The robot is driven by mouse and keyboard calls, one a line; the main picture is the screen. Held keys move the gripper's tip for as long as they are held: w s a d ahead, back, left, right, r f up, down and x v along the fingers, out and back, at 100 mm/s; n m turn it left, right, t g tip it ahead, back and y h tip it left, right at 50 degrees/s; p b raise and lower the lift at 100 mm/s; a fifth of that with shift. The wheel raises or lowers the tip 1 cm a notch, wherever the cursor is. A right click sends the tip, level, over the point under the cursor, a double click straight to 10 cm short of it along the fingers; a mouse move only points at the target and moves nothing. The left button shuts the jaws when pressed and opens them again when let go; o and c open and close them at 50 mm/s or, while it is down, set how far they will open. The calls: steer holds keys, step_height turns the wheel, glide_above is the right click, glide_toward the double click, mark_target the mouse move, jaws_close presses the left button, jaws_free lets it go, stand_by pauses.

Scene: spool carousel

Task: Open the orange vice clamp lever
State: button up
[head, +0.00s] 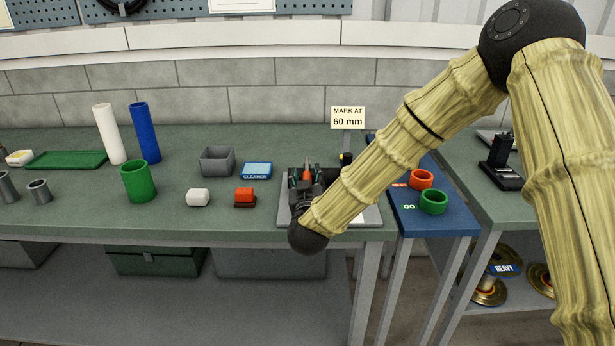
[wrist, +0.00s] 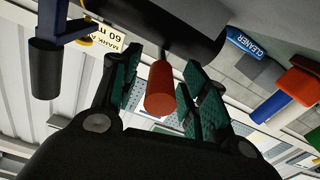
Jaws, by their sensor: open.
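The red-orange grip of the clamp lever (wrist: 160,90) shows in the wrist view, on a thin rod running up to a dark body. My gripper (wrist: 163,84) is open, with teal finger pads on both sides of the grip. A gap shows on its left; the right pads are close, and I cannot tell whether they touch. In the head view my gripper (head: 307,179) is over the light base plate (head: 371,217) at the bench's right end, with the orange lever tip (head: 308,174) between its fingers. My arm and gripper hide most of the vice.
A "MARK AT 60 mm" sign (head: 348,117) stands behind. A blue side table (head: 425,220) holds orange (head: 421,179) and green rings (head: 433,202).

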steer(key=shift+w, duration=0.15)
jaws_close()
steer(key=shift+r, duration=0.1)
steer(key=shift+r+p, duration=0.2)
steer(key=shift+p, duration=0.25)
